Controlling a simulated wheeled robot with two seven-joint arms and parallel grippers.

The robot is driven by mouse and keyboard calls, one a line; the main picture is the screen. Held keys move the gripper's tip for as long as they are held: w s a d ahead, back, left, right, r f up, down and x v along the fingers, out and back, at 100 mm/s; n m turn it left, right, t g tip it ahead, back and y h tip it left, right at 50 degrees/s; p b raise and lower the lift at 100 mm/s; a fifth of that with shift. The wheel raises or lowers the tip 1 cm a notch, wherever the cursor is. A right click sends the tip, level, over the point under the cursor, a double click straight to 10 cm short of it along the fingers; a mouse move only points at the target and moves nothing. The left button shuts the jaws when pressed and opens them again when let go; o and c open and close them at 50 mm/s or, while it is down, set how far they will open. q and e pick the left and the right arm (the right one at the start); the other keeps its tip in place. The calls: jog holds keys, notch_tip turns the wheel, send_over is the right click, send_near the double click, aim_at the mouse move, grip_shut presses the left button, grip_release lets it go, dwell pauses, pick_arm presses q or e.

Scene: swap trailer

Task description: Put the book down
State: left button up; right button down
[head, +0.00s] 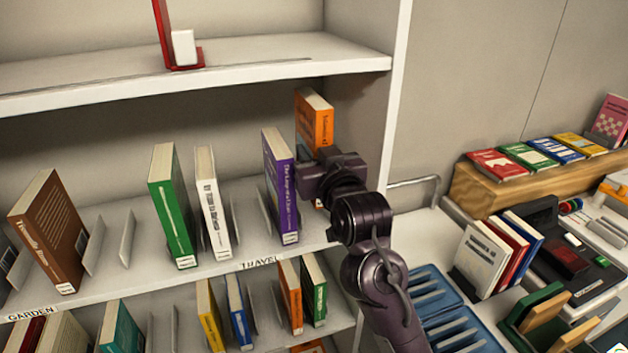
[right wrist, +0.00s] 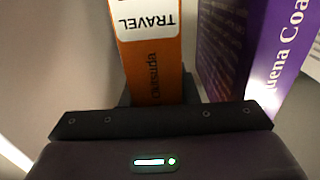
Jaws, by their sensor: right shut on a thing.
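The orange book (head: 313,122) stands upright at the right end of the travel shelf in the head view, with my right gripper (head: 318,172) in front of its spine. In the right wrist view the orange book (right wrist: 152,70) has a white TRAVEL label near its end and sits between the fingers of my right gripper (right wrist: 160,100), which is shut on it. My gripper hides the book's lower part, so I cannot tell whether it touches the shelf board. A purple book (head: 281,185) stands just left of it and also shows in the right wrist view (right wrist: 245,50). My left gripper is out of view.
Green (head: 172,205) and white (head: 211,203) books stand further left on the same white shelf (head: 185,268), with thin dividers between. The shelf's side panel (head: 392,100) is close on the right. A blue crate (head: 455,325) and a desk with books stand beyond it.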

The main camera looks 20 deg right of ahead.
jog(key=shift+f, duration=0.95)
jog(key=shift+s+f, duration=0.2)
jog(key=shift+f, duration=0.4)
notch_tip(320, 180, down, 3)
jog(key=shift+f+p, duration=0.1)
jog(key=shift+p, duration=0.6)
jog(key=shift+w+f, duration=0.2)
jog(key=shift+f, duration=0.1)
jog(key=shift+f, duration=0.1)
jog(key=c, duration=1.1)
grip_release()
jog(key=shift+f, duration=0.1)
